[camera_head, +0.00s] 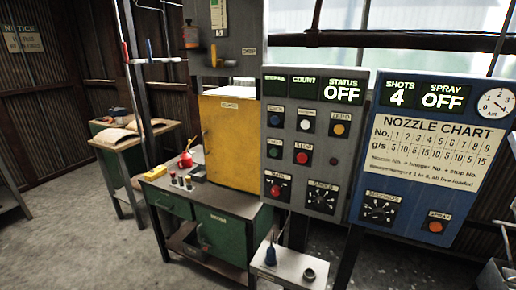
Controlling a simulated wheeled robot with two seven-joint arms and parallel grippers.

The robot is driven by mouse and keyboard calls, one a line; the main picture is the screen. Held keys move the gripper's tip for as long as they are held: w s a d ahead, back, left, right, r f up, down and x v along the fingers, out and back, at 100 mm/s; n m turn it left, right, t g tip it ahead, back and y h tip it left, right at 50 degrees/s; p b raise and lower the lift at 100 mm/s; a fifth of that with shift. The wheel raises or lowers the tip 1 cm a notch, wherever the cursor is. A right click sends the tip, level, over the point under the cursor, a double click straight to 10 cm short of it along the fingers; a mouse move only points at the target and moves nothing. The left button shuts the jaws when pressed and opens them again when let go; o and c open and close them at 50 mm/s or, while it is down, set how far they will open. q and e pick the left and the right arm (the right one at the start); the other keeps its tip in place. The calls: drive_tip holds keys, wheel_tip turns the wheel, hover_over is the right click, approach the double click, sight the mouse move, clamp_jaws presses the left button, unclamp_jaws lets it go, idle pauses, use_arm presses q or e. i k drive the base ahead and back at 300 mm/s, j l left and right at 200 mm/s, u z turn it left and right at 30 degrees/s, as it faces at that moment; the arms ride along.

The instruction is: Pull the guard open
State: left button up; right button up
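I cannot make out anything that is clearly the guard in the head view. A yellow cabinet (229,142) with a small label stands upright on the bench, its front face closed. Neither of my grippers is in view.
A grey control panel (345,158) with STATUS OFF and a blue panel (463,112) with SPRAY OFF stand close in front. A green workbench (225,238) and a wooden table (133,137) are left of them. A small grey stand (290,270) is low in front. Floor (75,235) is clear at left.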

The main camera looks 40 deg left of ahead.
sight(231, 126)
drive_tip(key=u, duration=1.6)
drive_tip(key=z, duration=0.2)
